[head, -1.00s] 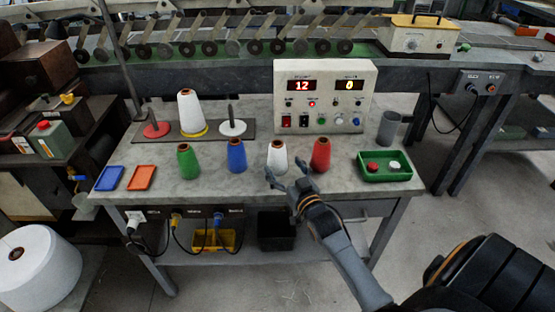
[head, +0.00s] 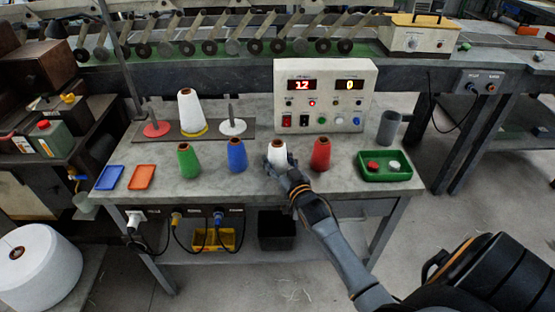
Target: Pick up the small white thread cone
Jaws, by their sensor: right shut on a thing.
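The small white thread cone (head: 278,153) stands upright on the grey table, between the blue cone and the red cone. My right gripper (head: 277,163) is at the lower part of the white cone and is shut on it. The fingers and the wrist hide the cone's base, so I cannot tell if it touches the table. My left gripper is not in view.
The blue cone (head: 237,155) and the red cone (head: 321,154) stand close on either side. A green cone (head: 188,160) stands further left. The control box (head: 325,97) is behind. A green tray (head: 370,176) lies to the right. A large white cone (head: 190,110) is at the back left.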

